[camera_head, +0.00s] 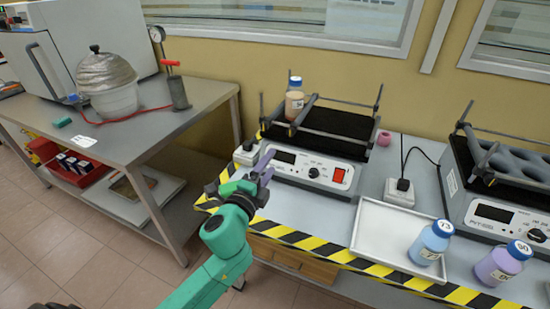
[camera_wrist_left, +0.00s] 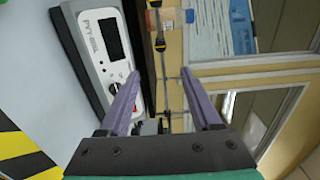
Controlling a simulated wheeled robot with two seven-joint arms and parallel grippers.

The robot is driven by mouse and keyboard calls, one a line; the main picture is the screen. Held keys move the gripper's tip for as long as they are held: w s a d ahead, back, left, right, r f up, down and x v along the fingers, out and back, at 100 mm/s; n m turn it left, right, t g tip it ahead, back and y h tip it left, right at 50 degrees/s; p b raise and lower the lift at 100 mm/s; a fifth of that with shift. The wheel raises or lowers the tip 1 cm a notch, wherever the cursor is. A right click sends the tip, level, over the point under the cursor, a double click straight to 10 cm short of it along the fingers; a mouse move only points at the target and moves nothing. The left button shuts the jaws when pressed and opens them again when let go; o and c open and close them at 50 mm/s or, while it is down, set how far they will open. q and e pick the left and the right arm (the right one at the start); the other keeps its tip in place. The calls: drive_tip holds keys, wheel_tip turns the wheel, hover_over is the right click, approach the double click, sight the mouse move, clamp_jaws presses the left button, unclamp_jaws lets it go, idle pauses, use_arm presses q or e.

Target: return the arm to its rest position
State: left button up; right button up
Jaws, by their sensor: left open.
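My left gripper (camera_head: 267,166), with purple fingers on a green arm, is in front of the left shaker (camera_head: 311,168). Its fingers are open and empty, and the wrist view shows a clear gap between the fingertips (camera_wrist_left: 160,78). The shaker's front panel and dark display also show on the left of the wrist view (camera_wrist_left: 95,50). A bottle with brownish contents and a blue cap (camera_head: 295,104) stands upright on the left end of the shaker's platform, apart from the gripper. My right gripper is out of view.
A white tray (camera_head: 385,232) lies on the striped-edge bench, with a blue bottle (camera_head: 429,246) at its right end. A purple bottle (camera_head: 497,265) stands near a second shaker (camera_head: 500,215). A grey side table (camera_head: 150,125) at left carries a foil-topped vessel (camera_head: 108,85). Floor is open at lower left.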

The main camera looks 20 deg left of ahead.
use_arm(q)
drive_tip(key=s+a+f+n+g+y, duration=0.4)
drive_tip(key=s+a+f+n+g, duration=0.25)
drive_tip(key=f+n, duration=0.4)
drive_tip(key=s+d+f+n+g+h, duration=0.1)
drive_tip(key=s+f+n+g, duration=0.3)
drive_tip(key=s, duration=0.4)
drive_tip(key=s+d+f+n+g+h, duration=0.1)
drive_tip(key=s+f+n+g+h, duration=0.15)
drive_tip(key=s+f+g, duration=0.35)
drive_tip(key=s+f+p, duration=0.1)
drive_tip(key=s+f, duration=0.1)
drive_tip(key=f, duration=0.8)
drive_tip(key=s+f+p, duration=0.1)
drive_tip(key=s+f, duration=0.2)
drive_tip(key=f, duration=0.8)
drive_tip(key=s+a+f+p, duration=0.1)
drive_tip(key=s+a+f, duration=0.1)
drive_tip(key=s+f, duration=1)
drive_tip(key=s, duration=0.3)
drive_tip(key=shift+s+a+y+p, duration=0.3)
drive_tip(key=shift+s+y+p, duration=0.05)
